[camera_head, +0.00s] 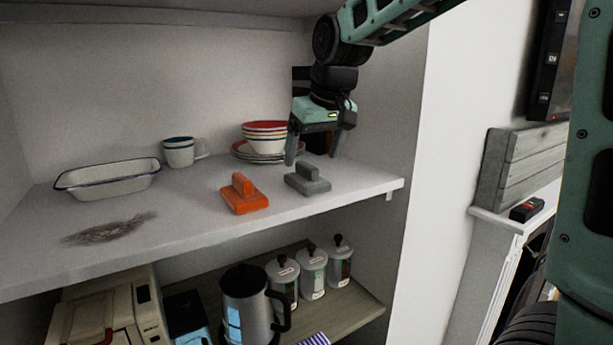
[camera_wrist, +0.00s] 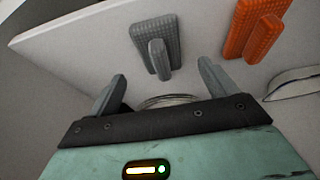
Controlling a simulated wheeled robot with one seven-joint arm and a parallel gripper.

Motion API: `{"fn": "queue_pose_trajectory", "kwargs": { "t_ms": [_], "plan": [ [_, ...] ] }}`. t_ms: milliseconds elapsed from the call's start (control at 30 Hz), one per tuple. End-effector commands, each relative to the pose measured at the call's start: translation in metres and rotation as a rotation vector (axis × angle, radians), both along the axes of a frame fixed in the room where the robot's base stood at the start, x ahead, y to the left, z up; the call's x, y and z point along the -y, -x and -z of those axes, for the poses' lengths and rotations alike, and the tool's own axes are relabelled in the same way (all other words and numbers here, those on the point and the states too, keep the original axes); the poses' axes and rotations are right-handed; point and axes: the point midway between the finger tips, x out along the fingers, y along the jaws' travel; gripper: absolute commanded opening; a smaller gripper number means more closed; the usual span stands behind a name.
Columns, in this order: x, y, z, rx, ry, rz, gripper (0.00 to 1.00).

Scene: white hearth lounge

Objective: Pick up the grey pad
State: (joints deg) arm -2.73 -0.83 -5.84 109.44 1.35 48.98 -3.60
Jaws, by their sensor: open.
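The grey pad (camera_head: 308,184) is a flat block with a raised handle, lying on the white upper shelf (camera_head: 340,190) near its right end. It also shows in the wrist view (camera_wrist: 143,36), with the handle pointing toward my gripper. My gripper (camera_head: 311,162) is open and empty, above and slightly behind the pad, with its fingers pointing down. In the wrist view, the two fingertips (camera_wrist: 163,78) are spread apart, and the pad lies beyond them, not between them. I cannot tell the exact height gap.
An orange pad (camera_head: 243,196) lies just left of the grey one. Stacked bowls and plates (camera_head: 262,140) stand close behind my gripper. A mug (camera_head: 180,153), a white baking dish (camera_head: 108,181) and a dark smudge (camera_head: 108,230) are further left. The shelf's front edge is near.

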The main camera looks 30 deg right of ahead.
Motion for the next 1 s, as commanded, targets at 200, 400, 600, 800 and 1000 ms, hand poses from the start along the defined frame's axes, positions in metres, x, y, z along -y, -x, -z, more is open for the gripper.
{"fn": "queue_pose_trajectory", "kwargs": {
  "t_ms": [200, 400, 600, 800, 1000],
  "plan": [
    [0.000, -0.004, 0.014, -0.003, 0.000, 0.000, 0.85],
    [-0.001, -0.013, 0.042, -0.004, 0.000, 0.001, 0.85],
    [-0.001, -0.018, 0.055, 0.000, 0.000, 0.002, 0.85],
    [-0.001, -0.018, 0.055, 0.001, 0.001, 0.001, 0.79],
    [-0.001, -0.018, 0.055, 0.001, 0.001, 0.001, 0.36]
  ]
}}
